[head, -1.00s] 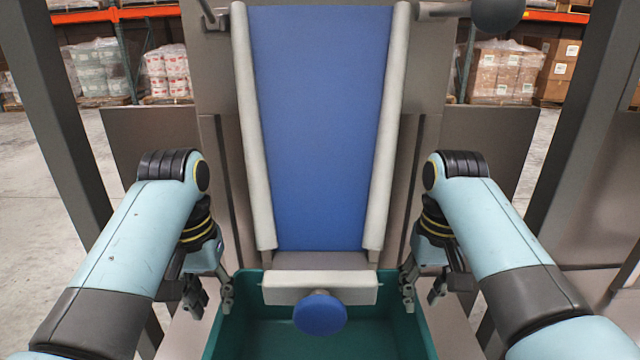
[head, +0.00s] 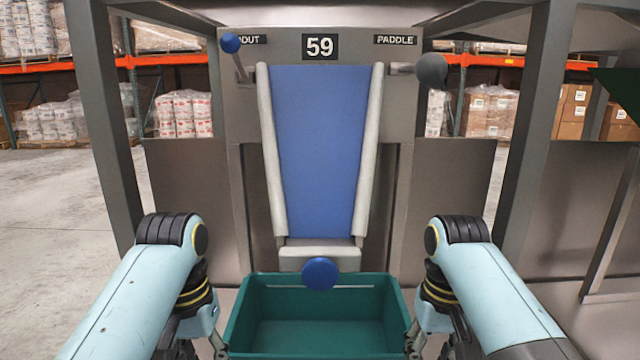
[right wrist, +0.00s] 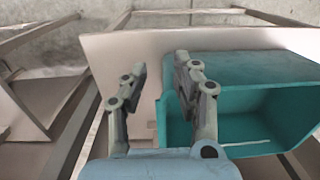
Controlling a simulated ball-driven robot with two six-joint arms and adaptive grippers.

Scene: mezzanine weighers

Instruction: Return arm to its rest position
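My left arm (head: 135,300) and right arm (head: 495,295) are bent on either side of the green bin in the head view. My left gripper (head: 203,352) hangs beside the bin's left side, cut off by the lower edge; its fingers look apart. My right gripper (head: 430,352) hangs beside the bin's right side, also partly cut off. In the right wrist view the right gripper (right wrist: 160,68) is open, with nothing between its fingers, next to the bin wall.
The green bin (head: 245,325) looks empty under a blue chute (head: 320,150) with a blue knob (head: 320,273). Grey posts (head: 105,140) stand at both sides.

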